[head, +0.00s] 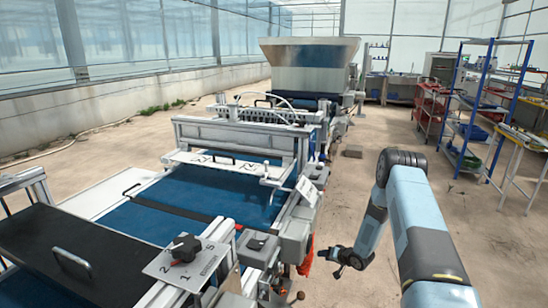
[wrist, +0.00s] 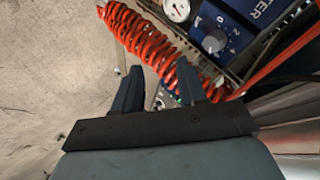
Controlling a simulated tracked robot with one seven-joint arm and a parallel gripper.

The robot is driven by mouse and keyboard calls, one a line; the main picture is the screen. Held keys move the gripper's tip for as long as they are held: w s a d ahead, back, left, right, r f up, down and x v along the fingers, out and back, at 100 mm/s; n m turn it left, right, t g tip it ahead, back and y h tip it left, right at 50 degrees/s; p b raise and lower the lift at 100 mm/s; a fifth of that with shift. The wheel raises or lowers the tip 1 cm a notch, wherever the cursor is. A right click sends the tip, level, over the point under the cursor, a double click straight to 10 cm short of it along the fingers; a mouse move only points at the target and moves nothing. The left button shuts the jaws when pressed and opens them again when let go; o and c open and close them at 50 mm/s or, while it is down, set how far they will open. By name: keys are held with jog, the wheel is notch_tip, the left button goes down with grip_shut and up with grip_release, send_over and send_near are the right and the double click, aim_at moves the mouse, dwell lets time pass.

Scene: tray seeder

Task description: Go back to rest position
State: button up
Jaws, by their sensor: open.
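My gripper (head: 334,262) hangs low beside the right side of the seeder line in the head view, apart from the machine. My pale blue arm reaches down to it from the right. In the wrist view my gripper (wrist: 168,88) shows two dark fingers spread apart, with nothing held between them. An orange coiled hose (wrist: 150,45) lies beyond the fingertips. The tray seeder (head: 240,140) with its blue belt fills the left and middle of the head view. A dial knob (wrist: 213,43) on a blue panel and a round gauge (wrist: 176,8) show near the hose.
A control plate with a black knob (head: 185,248) sits at the near edge of the machine. A large metal hopper (head: 310,70) stands farther back. Blue shelving (head: 490,100) and a red cart (head: 430,108) stand at the right. Bare floor (head: 390,135) lies between machine and shelves.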

jog(key=w+d+r+n+h, duration=0.1)
jog(key=d+r+h, duration=0.1)
jog(key=r, duration=1)
jog(key=w+d+r+h, duration=0.2)
jog(key=r, duration=1.1)
jog(key=s+d+r+h, duration=0.15)
jog(key=s+r, duration=0.35)
jog(key=r, duration=0.5)
jog(key=s+r+h, duration=0.2)
jog(key=s+r, duration=0.3)
jog(key=r, duration=0.6)
jog(key=s+a+r+g, duration=0.1)
jog(key=s+r, duration=1.2)
jog(key=s, duration=0.4)
jog(key=s+a+r+g, duration=0.1)
jog(key=s+a, duration=0.1)
jog(key=s, duration=1)
jog(key=s+a+r+n+g, duration=0.1)
jog(key=s+a, duration=0.1)
jog(key=s, duration=1.1)
jog(key=shift+a+r+y, duration=0.25)
jog(key=shift+r+y, duration=0.1)
jog(key=shift+y, duration=0.1)
